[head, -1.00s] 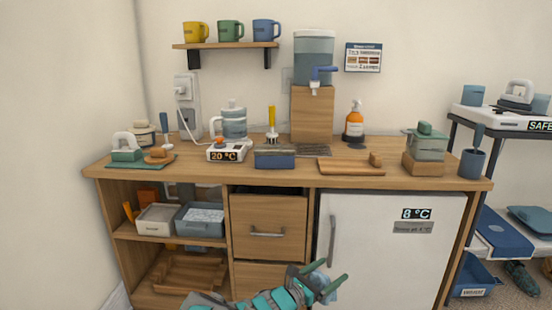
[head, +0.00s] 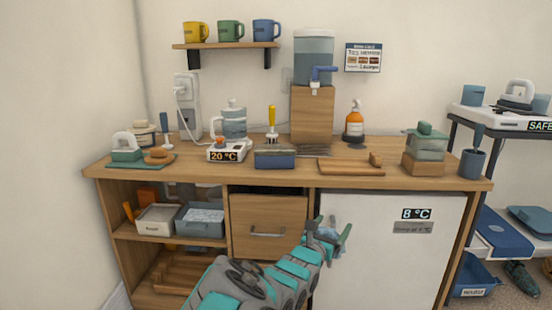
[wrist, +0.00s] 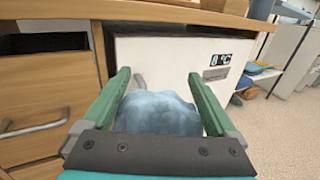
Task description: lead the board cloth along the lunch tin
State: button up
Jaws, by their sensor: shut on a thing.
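My gripper (head: 333,228) is in front of the white fridge door, below the counter's front edge. It is shut on a crumpled light blue cloth (wrist: 158,112), likely the board cloth. In the wrist view the cloth bulges between the two green fingers of my gripper (wrist: 158,76); in the head view the fingers partly hide it. A low dark blue box (head: 275,158), which may be the lunch tin, stands near the counter's front edge, above and left of my gripper. The wrist view does not show this box.
The wooden counter (head: 300,178) holds a 20 °C device (head: 227,153), a cutting board (head: 350,167), a dispenser on a wooden stand (head: 312,115) and a green-lidded container (head: 426,146). The fridge (head: 385,260) and drawer (head: 268,215) are shut. Some bare counter lies right of the cutting board.

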jog(key=shift+r+n+y, duration=0.3)
jog(key=shift+r+y, duration=0.1)
jog(key=shift+r, duration=0.2)
jog(key=shift+s+a+r+n+t+y, duration=0.1)
jog(key=shift+s+r+n+t+y, duration=0.1)
jog(key=shift+n+t+y, duration=0.5)
jog(key=shift+s+a+f+n+y, duration=0.2)
jog(key=shift+s+n+y, duration=0.3)
jog(key=shift+y, duration=0.4)
jog(key=shift+a, duration=0.1)
